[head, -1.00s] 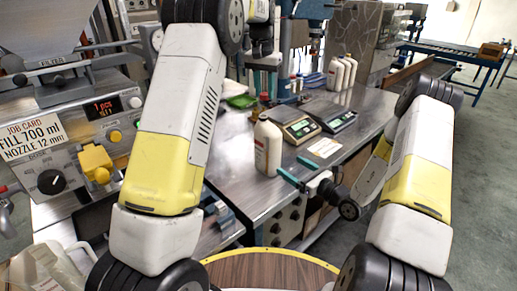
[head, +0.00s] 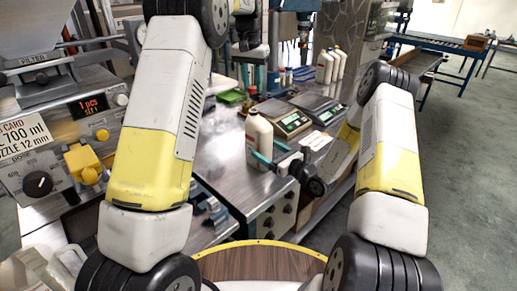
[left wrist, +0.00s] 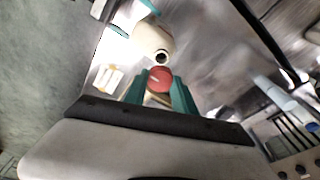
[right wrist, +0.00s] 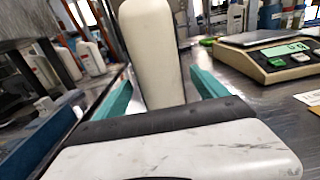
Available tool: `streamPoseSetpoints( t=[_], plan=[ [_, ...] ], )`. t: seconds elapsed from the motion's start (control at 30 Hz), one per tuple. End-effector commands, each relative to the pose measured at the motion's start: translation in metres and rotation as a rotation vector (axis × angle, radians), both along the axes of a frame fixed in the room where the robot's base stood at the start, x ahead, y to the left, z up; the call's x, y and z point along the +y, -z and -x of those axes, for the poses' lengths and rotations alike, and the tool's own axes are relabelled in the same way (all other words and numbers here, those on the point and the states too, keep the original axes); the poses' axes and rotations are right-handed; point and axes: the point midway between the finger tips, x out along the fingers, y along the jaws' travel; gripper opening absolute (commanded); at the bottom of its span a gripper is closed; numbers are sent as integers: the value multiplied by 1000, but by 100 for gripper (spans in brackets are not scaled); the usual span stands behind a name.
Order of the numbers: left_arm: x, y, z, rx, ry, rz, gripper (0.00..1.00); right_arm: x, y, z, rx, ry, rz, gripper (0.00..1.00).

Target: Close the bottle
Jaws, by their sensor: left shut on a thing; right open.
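The cream bottle (head: 260,142) stands upright on the metal bench. Its dark open mouth shows in the left wrist view (left wrist: 162,57). My left gripper (head: 252,76) is above the bench, behind and above the bottle in the head view. It is shut on a red cap (left wrist: 160,79), seen between its teal fingertips close to the bottle mouth in the left wrist view. My right gripper (head: 270,153) is open low at the bottle. In the right wrist view the bottle body (right wrist: 152,55) stands between its teal fingers, with gaps on both sides.
Two scales (head: 288,119) sit on the bench right of the bottle. Several white bottles (head: 326,68) stand behind them. A green tray (head: 232,97) lies behind the bottle. The filling machine (head: 70,125) with a yellow knob is on the left.

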Motion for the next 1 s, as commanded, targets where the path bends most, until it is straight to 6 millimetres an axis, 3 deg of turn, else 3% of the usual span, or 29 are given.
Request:
streamPoseSetpoints(
  t=[0.3, 0.67, 1.0],
  plan=[
    [0, 0, 0, 0, 0, 0, 0, 26, 0, -27, -1, -1, 1, 83],
    [0, 0, 0, 0, 0, 0, 0, 28, 0, -30, 0, 1, 0, 83],
    [0, 0, 0, 0, 0, 0, 0, 28, 0, -30, -1, 1, 1, 18]
  ],
)
